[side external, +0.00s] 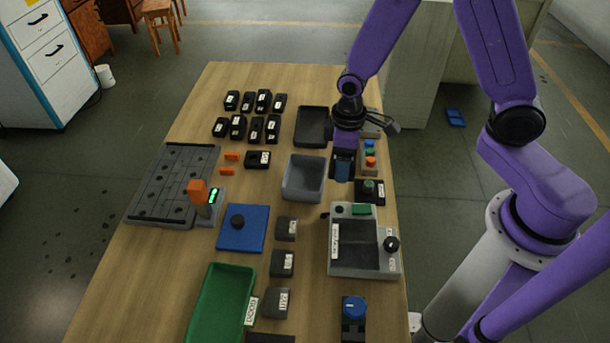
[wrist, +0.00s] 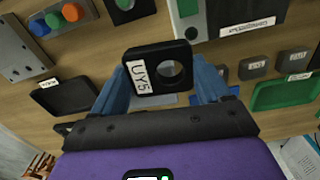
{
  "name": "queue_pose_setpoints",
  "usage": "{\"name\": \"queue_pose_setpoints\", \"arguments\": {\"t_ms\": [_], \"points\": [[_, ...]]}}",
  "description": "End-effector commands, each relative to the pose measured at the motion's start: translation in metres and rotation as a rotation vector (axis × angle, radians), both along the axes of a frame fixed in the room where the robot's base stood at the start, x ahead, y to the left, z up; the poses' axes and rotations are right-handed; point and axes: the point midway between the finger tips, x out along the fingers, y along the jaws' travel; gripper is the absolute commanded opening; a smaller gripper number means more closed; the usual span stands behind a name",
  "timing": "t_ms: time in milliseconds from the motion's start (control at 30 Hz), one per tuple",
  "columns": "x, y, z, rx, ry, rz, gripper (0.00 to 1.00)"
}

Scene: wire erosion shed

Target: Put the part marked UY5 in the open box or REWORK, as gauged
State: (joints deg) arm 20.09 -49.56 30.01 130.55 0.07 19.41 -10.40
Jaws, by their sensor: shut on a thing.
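The part marked UY5 (wrist: 174,52) is a black block with a round hole and a white label. My gripper (wrist: 162,84) is shut on it, with a blue finger on each side in the wrist view. In the side view my gripper (side external: 343,166) hangs just right of an open grey box (side external: 290,190), its fingers pointing down; the part is not clearly visible there. A black open tray (side external: 299,136) lies behind the grey box. A green open tray (side external: 222,300) with a white label lies at the front left. I cannot read REWORK on any container.
Several labelled black parts (side external: 238,126) stand at the back left. A slotted grey plate (side external: 170,190) with an orange-topped device (side external: 199,192) and green display is at left. A grey machine (side external: 338,263), a button box (side external: 370,153) and a green-button box (side external: 369,190) line the right edge.

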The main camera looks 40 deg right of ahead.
Motion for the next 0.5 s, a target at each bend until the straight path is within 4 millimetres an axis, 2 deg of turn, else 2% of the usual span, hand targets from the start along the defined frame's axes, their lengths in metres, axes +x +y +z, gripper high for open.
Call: {"name": "queue_pose_setpoints", "arguments": {"t_ms": [33,300,500], "points": [[0.011,0.002,-0.005,0.001,-0.001,-0.002,0.23],[0.057,0.014,-0.026,0.001,-0.002,-0.002,0.23],[0.078,0.019,-0.055,-0.001,0.001,-0.002,0.23]]}}
